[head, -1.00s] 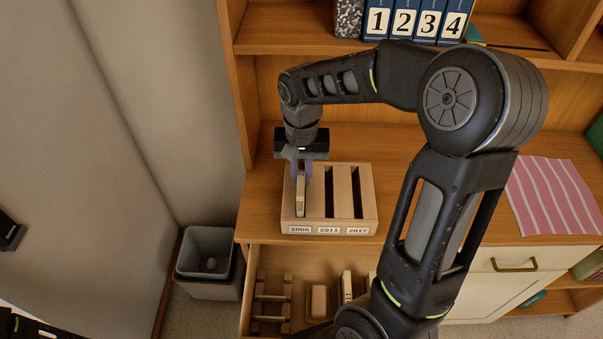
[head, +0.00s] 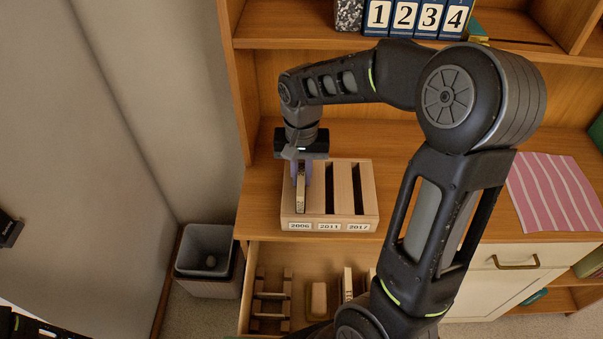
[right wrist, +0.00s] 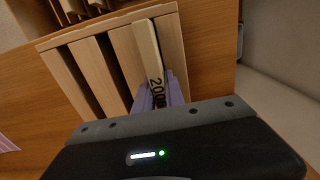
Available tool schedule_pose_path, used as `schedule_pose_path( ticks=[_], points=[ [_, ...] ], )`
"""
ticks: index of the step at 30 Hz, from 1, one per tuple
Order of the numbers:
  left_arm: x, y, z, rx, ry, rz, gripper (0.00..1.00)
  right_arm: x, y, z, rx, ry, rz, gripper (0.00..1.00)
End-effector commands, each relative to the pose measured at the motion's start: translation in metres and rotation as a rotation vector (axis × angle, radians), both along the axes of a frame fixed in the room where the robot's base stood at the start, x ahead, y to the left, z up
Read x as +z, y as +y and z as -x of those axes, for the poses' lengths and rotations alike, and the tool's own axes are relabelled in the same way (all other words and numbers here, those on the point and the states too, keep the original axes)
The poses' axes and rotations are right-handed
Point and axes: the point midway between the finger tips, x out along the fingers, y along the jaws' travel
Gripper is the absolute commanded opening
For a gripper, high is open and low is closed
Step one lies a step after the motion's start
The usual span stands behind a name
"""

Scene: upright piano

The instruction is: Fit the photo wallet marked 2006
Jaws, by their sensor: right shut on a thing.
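The photo wallet (head: 301,194) is a slim, pale block marked 2006. It stands at the left slot of a wooden rack (head: 318,204), above the rack's 2006 label. My right gripper (head: 301,172) is shut on the wallet from above. In the right wrist view, the wallet (right wrist: 149,50) lies lengthwise along its slot between the purple fingertips (right wrist: 160,92), with its number facing the camera. Its lower part is hidden, so I cannot tell how deep it sits. The slots labelled 2011 and 2017 look dark and empty. My left gripper is not clearly in view.
An open drawer (head: 266,272) below the rack holds wooden holders, a tan block (head: 319,298) and an upright pale item (head: 348,284). A grey bin (head: 208,250) stands left. Blue numbered binders (head: 417,18) stand on the shelf above. A pink striped cloth (head: 552,193) lies right.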

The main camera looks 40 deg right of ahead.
Motion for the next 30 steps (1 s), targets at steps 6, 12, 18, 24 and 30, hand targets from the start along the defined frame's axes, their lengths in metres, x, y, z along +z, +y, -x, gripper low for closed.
schedule_pose_path(
  ticks=[6, 12, 18, 24, 30],
  points=[
    [-0.004, 0.0, 0.0, 0.0, 0.0, 0.0, 0.32, -0.005, 0.0, 0.0, 0.0, 0.0, 0.0, 0.0],
    [-0.008, 0.0, 0.0, 0.0, 0.0, 0.0, 0.32, -0.01, 0.0, 0.0, 0.0, 0.0, 0.0, 0.0],
    [-0.012, 0.0, 0.0, 0.0, 0.0, 0.0, 0.32, -0.014, 0.0, 0.0, 0.0, 0.001, -0.001, 0.0],
    [-0.013, 0.0, 0.0, 0.0, 0.0, 0.0, 0.32, -0.015, 0.001, 0.001, 0.0, 0.003, -0.001, 0.0],
    [-0.013, 0.0, 0.0, 0.0, 0.0, 0.0, 0.32, -0.015, 0.001, 0.001, 0.0, 0.005, -0.002, 0.0]
  ],
)
